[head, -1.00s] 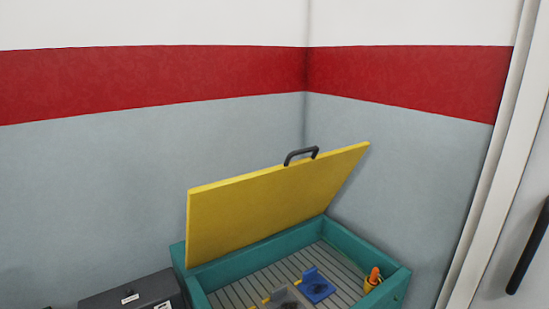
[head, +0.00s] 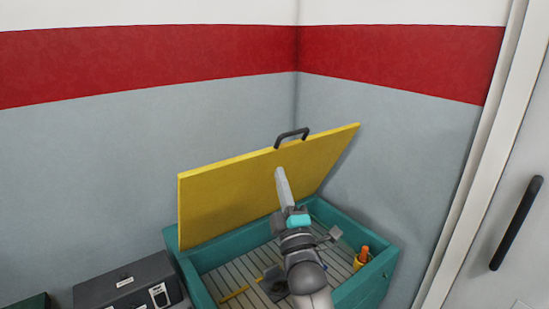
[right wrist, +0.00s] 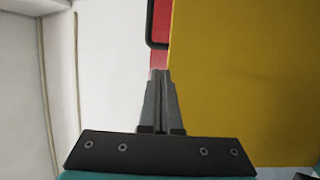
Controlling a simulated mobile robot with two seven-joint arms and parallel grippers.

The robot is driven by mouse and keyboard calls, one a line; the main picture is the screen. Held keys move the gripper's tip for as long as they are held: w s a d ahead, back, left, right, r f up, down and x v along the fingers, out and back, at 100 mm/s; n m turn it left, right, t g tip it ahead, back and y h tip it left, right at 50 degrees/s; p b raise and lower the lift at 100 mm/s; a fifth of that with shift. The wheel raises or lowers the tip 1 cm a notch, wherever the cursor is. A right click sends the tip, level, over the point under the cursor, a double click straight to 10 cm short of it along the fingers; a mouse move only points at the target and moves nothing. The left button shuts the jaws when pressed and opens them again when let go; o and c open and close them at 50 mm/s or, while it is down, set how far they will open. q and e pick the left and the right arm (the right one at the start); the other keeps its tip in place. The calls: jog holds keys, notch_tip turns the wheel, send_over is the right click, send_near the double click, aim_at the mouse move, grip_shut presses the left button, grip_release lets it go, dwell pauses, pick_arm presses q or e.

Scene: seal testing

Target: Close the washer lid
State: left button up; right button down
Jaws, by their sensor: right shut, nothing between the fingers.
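The washer is a teal open-topped box (head: 367,287) with a slatted floor. Its yellow lid (head: 220,203) stands tilted open at the back, with a dark handle (head: 292,136) on its top edge. My right gripper (head: 281,172) is shut and empty, in front of the lid's inner face and a little below the handle. In the right wrist view the shut fingers (right wrist: 160,75) point along the lid (right wrist: 245,80), with part of the handle (right wrist: 150,25) beyond them. I cannot tell whether the fingertips touch the lid. My left gripper is not in view.
Inside the box are an orange-topped item in a yellow holder (head: 361,258) and a yellow piece (head: 234,294); my arm hides other parts. A dark case (head: 110,285) stands left of the washer. Walls stand close behind; a door with a black handle (head: 516,223) is at the right.

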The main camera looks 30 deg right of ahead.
aim_at(273, 147)
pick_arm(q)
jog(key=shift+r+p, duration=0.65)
pick_arm(e)
jog(key=x, duration=0.9)
jog(key=shift+w+r, duration=0.1)
jog(key=shift+w, duration=0.2)
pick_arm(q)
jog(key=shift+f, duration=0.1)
pick_arm(e)
jog(key=shift+d, duration=0.1)
